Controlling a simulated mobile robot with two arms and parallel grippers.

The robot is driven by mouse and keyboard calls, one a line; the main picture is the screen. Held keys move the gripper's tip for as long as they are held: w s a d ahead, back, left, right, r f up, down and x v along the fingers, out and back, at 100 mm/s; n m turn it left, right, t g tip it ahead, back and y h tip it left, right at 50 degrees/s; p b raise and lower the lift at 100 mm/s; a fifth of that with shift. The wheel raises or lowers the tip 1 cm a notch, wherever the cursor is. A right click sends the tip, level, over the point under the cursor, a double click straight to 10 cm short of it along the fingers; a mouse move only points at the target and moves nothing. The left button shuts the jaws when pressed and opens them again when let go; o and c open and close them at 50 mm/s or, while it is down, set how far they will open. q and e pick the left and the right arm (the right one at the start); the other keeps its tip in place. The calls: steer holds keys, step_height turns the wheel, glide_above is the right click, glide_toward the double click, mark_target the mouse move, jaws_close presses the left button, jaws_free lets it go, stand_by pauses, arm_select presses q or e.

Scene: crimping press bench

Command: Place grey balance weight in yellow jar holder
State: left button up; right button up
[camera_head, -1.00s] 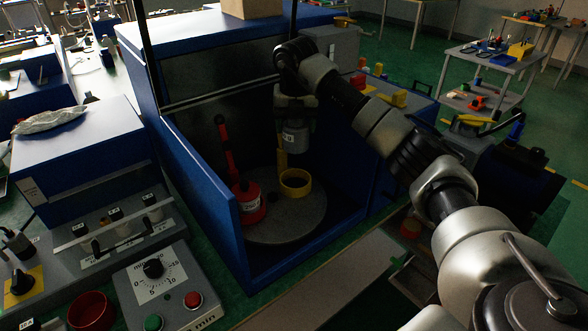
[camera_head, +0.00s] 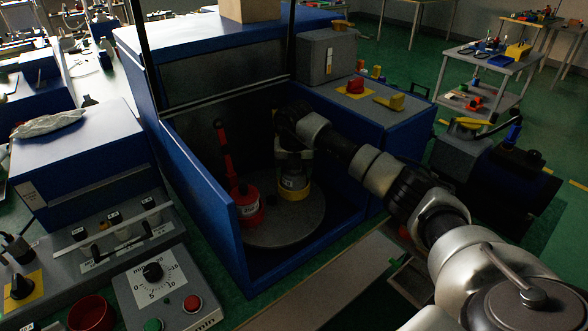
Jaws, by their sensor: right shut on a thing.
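My right gripper (camera_head: 294,168) reaches into the blue machine and is shut on the grey balance weight (camera_head: 294,182), which has a pale label on its side. The weight is upright, and its lower part sits inside the rim of the yellow jar holder (camera_head: 291,195). Whether it rests on the holder's floor cannot be seen. The holder stands on the round grey turntable (camera_head: 285,228). My left gripper is not in view.
The blue side wall (camera_head: 200,203) and the right wall box in the chamber. A timer panel (camera_head: 160,285) stands in front at left.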

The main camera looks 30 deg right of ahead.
steer(key=shift+f, duration=0.15)
steer(key=o, duration=1)
steer(key=shift+o, duration=0.2)
steer(key=r, duration=0.4)
steer(key=s+r, duration=0.1)
steer(key=r, duration=0.7)
steer(key=shift+s+a+r+b, duration=0.15)
steer(key=shift+a+b, duration=0.25)
